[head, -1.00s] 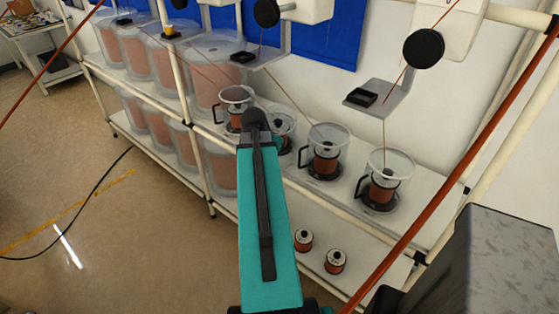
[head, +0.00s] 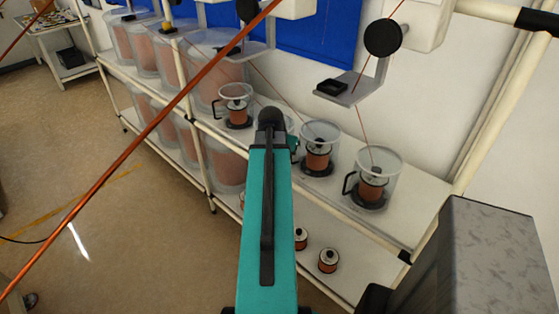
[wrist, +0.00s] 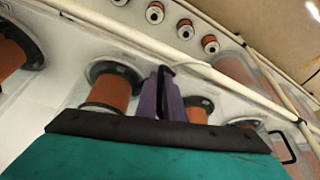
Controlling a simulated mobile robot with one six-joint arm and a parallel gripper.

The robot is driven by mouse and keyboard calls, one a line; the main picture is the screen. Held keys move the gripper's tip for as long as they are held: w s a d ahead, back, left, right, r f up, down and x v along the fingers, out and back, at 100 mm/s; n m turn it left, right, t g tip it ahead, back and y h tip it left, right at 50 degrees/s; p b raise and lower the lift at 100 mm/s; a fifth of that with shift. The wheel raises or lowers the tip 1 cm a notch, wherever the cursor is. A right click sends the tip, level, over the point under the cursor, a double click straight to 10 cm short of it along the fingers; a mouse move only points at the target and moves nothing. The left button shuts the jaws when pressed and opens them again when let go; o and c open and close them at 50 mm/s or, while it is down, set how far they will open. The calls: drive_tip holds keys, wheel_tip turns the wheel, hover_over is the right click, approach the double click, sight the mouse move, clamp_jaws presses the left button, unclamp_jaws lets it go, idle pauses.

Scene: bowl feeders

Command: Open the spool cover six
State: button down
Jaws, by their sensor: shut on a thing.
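Copper-wire spools stand on the upper shelf under clear cylindrical covers with black handles. In the head view, the second cover from the right (head: 321,139) stands around its spool (head: 317,160). That spool also shows in the wrist view (wrist: 108,88). My gripper (wrist: 162,95), with purple fingers, is shut on a black handle beside this spool. It appears to be this cover's handle. In the head view my arm's end hides the gripper and handle. I cannot tell whether the cover is raised. The rightmost cover (head: 380,163) is around its spool. No cover number is readable.
Another covered spool (head: 236,105) stands left of my arm; one more is mostly hidden behind it. Large clear bins (head: 213,75) fill the left shelves. Loose spools (head: 328,260) lie on the lower shelf. A pulley bracket (head: 350,90) hangs above, with wires running down. Shelf rails run along the front.

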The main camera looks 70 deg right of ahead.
idle(0.3)
drive_tip(key=c, duration=1.9)
unclamp_jaws()
drive_tip(key=shift+r, duration=0.15)
drive_tip(key=b+v, duration=0.2)
drive_tip(key=v, duration=1.1)
drive_tip(key=shift+r, duration=0.25)
drive_tip(key=shift+w+a, duration=0.1)
